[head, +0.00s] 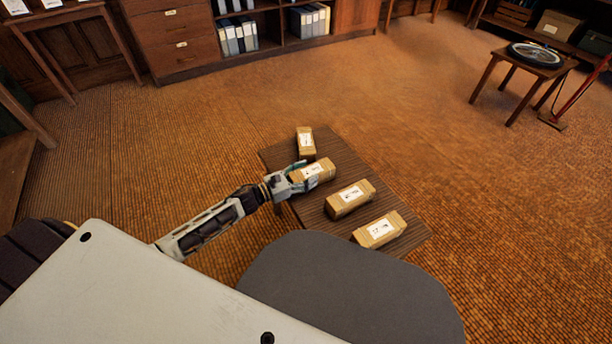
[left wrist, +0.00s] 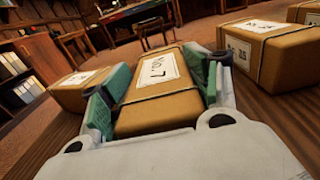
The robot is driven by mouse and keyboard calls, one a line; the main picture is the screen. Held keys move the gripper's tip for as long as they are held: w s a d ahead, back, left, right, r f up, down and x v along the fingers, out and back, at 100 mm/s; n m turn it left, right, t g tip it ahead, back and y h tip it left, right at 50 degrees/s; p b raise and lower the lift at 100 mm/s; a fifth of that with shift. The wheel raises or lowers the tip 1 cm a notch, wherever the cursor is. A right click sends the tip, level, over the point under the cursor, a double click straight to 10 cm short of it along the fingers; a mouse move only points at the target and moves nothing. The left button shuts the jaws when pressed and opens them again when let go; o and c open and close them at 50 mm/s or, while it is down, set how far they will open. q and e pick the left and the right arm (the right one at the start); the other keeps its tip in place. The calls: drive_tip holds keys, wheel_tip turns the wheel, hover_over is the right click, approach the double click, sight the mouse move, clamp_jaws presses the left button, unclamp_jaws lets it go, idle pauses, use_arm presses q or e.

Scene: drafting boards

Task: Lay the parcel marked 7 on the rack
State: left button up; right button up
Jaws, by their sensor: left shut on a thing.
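The parcel marked 7 (left wrist: 158,82) is a brown wrapped box with string and a white label reading "No. 7". It also shows in the head view (head: 322,171), among other parcels over a dark slatted low table (head: 318,214). My left gripper (head: 301,176) is shut on it, with one green-padded finger on each side in the left wrist view (left wrist: 158,68). I cannot tell whether the parcel touches the tabletop. My right gripper is not in view. No thing in view is clearly the rack.
Similar parcels lie at the table's far end (head: 306,143), nearer me (head: 350,199) and at the near end (head: 380,230). A stool bearing a wheel (head: 535,55) stands far right. Shelves with binders (head: 275,25) line the back. The carpet between is clear.

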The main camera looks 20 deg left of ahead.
sight(291, 181)
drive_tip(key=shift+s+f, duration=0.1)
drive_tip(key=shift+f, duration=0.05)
use_arm(q)
drive_tip(key=o, duration=1.4)
drive_tip(key=shift+f, duration=0.1)
drive_tip(key=shift+s+r, duration=0.1)
drive_tip(key=shift+r, duration=0.1)
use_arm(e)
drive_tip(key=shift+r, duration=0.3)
use_arm(q)
drive_tip(key=shift+p+v, duration=0.5)
drive_tip(key=shift+v, duration=2.4)
drive_tip(key=p+v, duration=0.1)
drive_tip(key=v, duration=0.3)
drive_tip(key=shift+s+a, duration=0.1)
drive_tip(key=shift+s+a+p, duration=0.35)
drive_tip(key=shift+s, duration=0.1)
drive_tip(key=shift+s+a, duration=0.2)
drive_tip(key=shift+s, duration=0.05)
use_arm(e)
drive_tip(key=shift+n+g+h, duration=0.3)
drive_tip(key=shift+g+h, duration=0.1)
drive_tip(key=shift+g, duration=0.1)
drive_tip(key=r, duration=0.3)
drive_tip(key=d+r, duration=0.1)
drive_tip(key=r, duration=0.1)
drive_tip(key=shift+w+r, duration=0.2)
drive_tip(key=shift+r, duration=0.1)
